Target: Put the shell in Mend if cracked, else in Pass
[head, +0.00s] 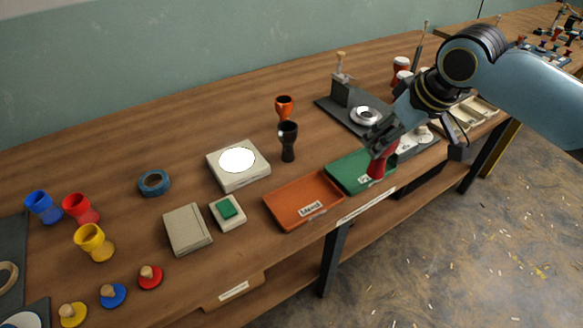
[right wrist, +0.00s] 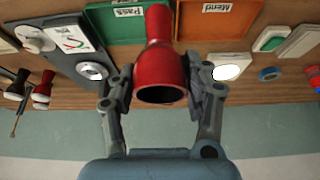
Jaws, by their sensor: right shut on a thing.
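The red goblet-shaped shell (head: 381,163) is held by my right gripper (head: 381,143), whose fingers are shut on its sides. In the head view it is in front of the green Pass tray (head: 342,172) and hides part of its label; I cannot tell whether it touches the tray. In the right wrist view, the shell (right wrist: 160,60) sits between the fingertips (right wrist: 162,88) with its dark open mouth toward the camera. No crack shows on the visible side. The orange Mend tray (head: 280,208) is empty, left of Pass. My left gripper is out of view.
A black goblet (head: 288,144) and an orange one (head: 284,106) stand behind the trays. A box with a bright white disc (head: 238,180) and a green-button box (head: 227,212) stand left. A dark stand (head: 345,97) is behind Pass. The table's front edge is close to both trays.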

